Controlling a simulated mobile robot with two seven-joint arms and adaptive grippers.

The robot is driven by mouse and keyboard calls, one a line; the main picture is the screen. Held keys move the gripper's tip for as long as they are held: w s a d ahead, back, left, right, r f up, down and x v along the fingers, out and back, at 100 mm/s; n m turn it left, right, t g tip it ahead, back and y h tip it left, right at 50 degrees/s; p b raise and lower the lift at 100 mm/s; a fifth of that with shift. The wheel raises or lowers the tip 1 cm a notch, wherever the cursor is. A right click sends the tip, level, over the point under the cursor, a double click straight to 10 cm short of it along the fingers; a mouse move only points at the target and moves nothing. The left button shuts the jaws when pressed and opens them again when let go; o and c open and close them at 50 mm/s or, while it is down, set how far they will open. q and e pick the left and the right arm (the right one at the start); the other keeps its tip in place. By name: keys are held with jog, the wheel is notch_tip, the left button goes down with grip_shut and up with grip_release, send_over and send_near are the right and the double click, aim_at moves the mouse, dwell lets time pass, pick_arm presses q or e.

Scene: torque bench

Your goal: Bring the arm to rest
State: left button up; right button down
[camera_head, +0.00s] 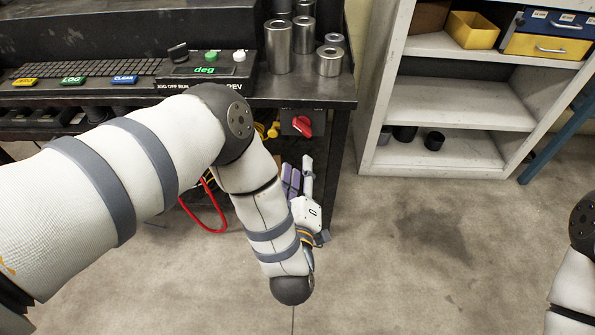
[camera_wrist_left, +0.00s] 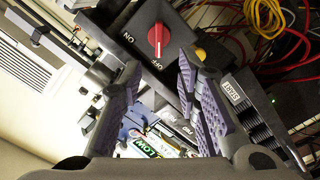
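My left arm (camera_head: 150,155) reaches in from the left across the front of the bench and bends down at the elbow. My left gripper (camera_head: 298,170) is beside the bench's front right corner, below a red rotary switch (camera_head: 303,125). In the left wrist view the two purple-padded fingers of the gripper (camera_wrist_left: 158,65) are apart, with nothing held between them. The red switch (camera_wrist_left: 158,40) shows beyond the fingertips, apart from them as far as I can tell. Part of my right arm (camera_head: 578,265) shows at the right edge; its gripper is out of view.
A red cable (camera_head: 205,215) hangs below; coloured cables (camera_wrist_left: 270,20) show at wrist. A white shelf (camera_head: 460,95) stands right. The floor (camera_head: 420,250) is clear.

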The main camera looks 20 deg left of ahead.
pick_arm(q)
jog(key=shift+s+r, duration=0.15)
jog(key=shift+s, duration=0.4)
